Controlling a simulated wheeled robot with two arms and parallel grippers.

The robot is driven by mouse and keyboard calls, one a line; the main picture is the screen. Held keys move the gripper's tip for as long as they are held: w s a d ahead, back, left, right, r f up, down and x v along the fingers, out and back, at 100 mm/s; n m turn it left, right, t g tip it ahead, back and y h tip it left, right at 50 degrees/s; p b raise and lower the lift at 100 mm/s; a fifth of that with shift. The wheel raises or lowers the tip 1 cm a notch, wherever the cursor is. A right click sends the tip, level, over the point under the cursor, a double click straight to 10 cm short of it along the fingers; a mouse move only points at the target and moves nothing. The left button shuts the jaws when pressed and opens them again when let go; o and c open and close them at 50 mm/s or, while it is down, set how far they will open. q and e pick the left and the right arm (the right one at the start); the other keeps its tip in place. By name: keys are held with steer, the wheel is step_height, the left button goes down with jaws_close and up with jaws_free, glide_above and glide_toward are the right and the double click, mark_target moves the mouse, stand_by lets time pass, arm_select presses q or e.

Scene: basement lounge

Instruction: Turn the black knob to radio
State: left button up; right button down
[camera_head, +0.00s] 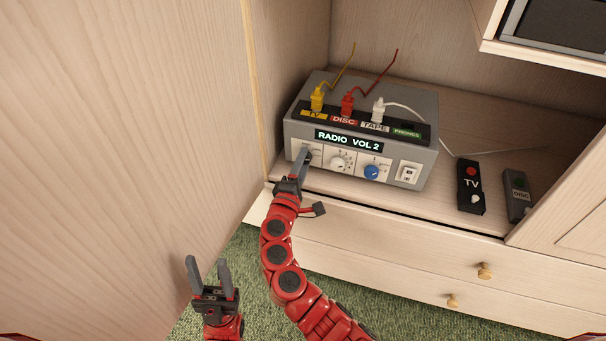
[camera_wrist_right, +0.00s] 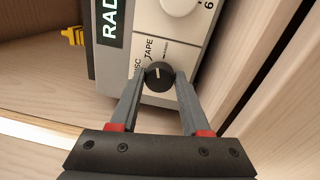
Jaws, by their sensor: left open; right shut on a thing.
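The grey audio box (camera_head: 434,105) stands on the cabinet shelf, its display (camera_head: 349,141) reading "RADIO VOL 2". The black knob (camera_wrist_right: 158,74) is at the left end of its front panel; my right gripper mostly hides it in the head view. In the right wrist view, labels reading "TAPE" and partly "DISC" show beside the knob. My right gripper (camera_head: 304,158) is shut on the black knob, one finger on each side; it also shows in the wrist view (camera_wrist_right: 158,80). My left gripper (camera_head: 208,268) is open and empty, low at the left, away from the box.
A white knob (camera_head: 339,162), a blue knob (camera_head: 373,172) and a white switch (camera_head: 408,173) share the panel. Yellow, red and white plugs (camera_head: 378,110) stand on top. Two remotes, TV (camera_head: 470,188) and DISC (camera_head: 516,195), lie to the right. A wooden panel (camera_head: 120,120) rises at left.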

steer(key=m+b, duration=0.2)
steer(key=shift+f+b, duration=0.25)
steer(key=shift+b, duration=0.1)
steer(key=shift+r+m+b, duration=0.2)
steer(key=shift+m+b, duration=0.65)
steer(key=shift+m, duration=0.15)
steer(key=shift+c, duration=1.9)
jaws_free()
